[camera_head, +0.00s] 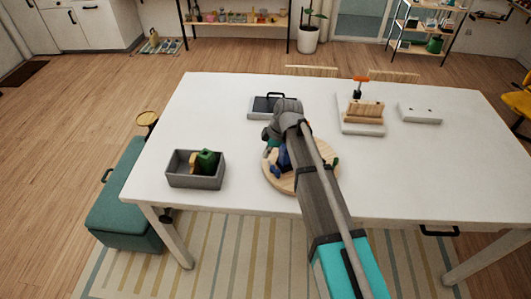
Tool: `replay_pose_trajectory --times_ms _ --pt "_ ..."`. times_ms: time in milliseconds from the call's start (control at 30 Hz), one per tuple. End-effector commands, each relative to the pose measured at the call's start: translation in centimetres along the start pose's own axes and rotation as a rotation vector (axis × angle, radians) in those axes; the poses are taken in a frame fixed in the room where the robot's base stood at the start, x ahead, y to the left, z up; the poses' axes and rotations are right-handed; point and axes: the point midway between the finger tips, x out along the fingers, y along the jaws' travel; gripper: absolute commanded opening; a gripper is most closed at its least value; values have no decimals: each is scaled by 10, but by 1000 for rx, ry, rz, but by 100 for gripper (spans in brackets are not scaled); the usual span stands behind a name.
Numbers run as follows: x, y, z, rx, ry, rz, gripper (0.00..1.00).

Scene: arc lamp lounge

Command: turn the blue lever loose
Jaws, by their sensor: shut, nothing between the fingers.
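A round light-wood board (275,183) lies on the white table, partly covered by my arm. Blue parts, which look like the blue lever (283,158), show on the board just left of my arm. My gripper (271,149) is down at the board, close beside the blue parts. It is shut with nothing held. My wrist and forearm hide much of the board and part of the lever. I cannot tell whether the fingers touch the lever or how far it is turned.
A grey bin (196,181) with green and yellow items stands left. A dark-topped tray (262,107) lies behind my wrist. A wooden block on a white base (361,127) and a white plate (420,117) stand right. The table's right front is clear.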

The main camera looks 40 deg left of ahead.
Motion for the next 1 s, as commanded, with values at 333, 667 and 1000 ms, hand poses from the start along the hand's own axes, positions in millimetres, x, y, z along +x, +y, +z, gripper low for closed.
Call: replay_pose_trajectory --times_ms 333,667,1000 --pt "-12 1 1 1 0 0 0" --pt "-12 1 1 2 0 0 0" --pt "-13 1 3 7 -1 1 0"
